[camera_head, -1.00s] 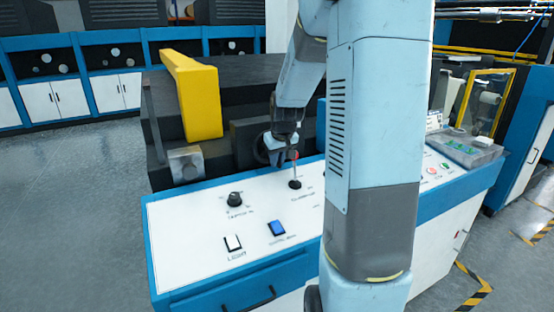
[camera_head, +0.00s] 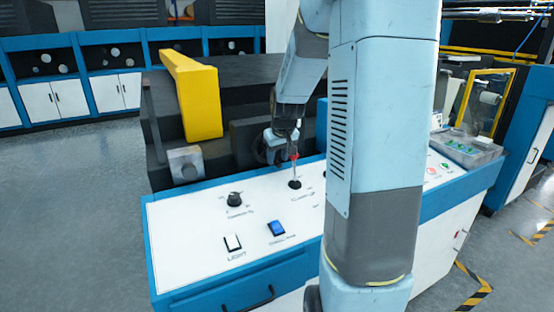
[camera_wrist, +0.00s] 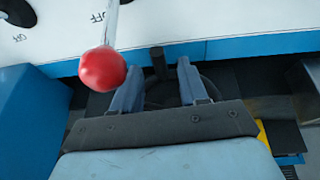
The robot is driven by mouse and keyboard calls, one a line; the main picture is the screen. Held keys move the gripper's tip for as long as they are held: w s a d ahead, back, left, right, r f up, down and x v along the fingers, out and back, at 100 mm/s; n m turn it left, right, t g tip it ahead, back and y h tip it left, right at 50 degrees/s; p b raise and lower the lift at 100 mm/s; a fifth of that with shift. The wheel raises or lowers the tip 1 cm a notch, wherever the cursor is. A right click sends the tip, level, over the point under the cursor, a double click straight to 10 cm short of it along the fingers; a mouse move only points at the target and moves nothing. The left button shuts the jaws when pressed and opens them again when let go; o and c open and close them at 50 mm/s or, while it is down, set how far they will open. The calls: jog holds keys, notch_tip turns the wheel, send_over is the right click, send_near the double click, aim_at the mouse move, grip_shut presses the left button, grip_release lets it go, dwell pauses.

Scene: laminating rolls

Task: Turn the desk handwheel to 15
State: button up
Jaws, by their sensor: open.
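The desk handwheel (camera_head: 259,149) is a dark round wheel on the back side of the white-topped desk, partly hidden behind my gripper (camera_head: 284,143). In the wrist view, a short dark upright handle (camera_wrist: 159,63) shows between the two open blue-grey fingers of my gripper (camera_wrist: 158,75), with no clear contact. Part of a dark curved rim shows below it. A lever with a red ball knob (camera_wrist: 103,69) stands close left of the fingers; the red knob also shows in the head view (camera_head: 293,157). No handwheel reading is legible.
The desk top (camera_head: 185,245) carries a black rotary knob (camera_head: 235,199), a white switch (camera_head: 232,242) and a blue switch (camera_head: 277,228). A yellow guard (camera_head: 196,95) stands behind on the left. My arm hides part of the desk's right half.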

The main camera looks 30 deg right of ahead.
jog(key=v, duration=1.2)
jog(key=shift+r, duration=0.2)
jog(key=shift+c, duration=0.3)
